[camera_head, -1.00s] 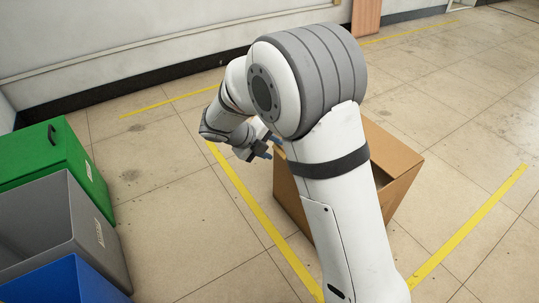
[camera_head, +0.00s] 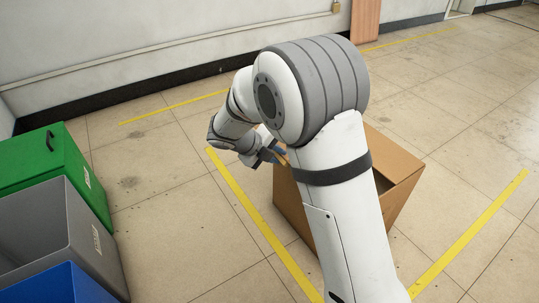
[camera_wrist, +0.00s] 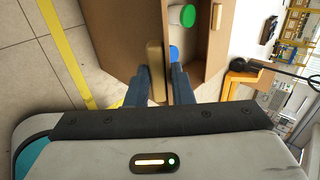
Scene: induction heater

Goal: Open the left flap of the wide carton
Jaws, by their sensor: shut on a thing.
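The wide carton (camera_head: 290,205) is a brown box on the floor, largely hidden behind my arm in the head view. Its brown wall or flap panel (camera_wrist: 120,35) also shows in the wrist view. My gripper (camera_head: 275,155) is at the carton's upper left edge. In the wrist view, my gripper's blue fingers (camera_wrist: 160,72) are shut on a tan tab (camera_wrist: 155,58) at the edge of the left flap. The opening beside the tab shows part of the inside. How far the left flap is raised is hard to tell.
Inside the carton lie a green item (camera_wrist: 188,15) and a blue item (camera_wrist: 174,52). A green bin (camera_head: 60,165), a grey bin (camera_head: 75,235) and a blue bin (camera_head: 65,285) stand at the left. Yellow floor tape (camera_head: 245,205) runs beside the carton. Floor between is clear.

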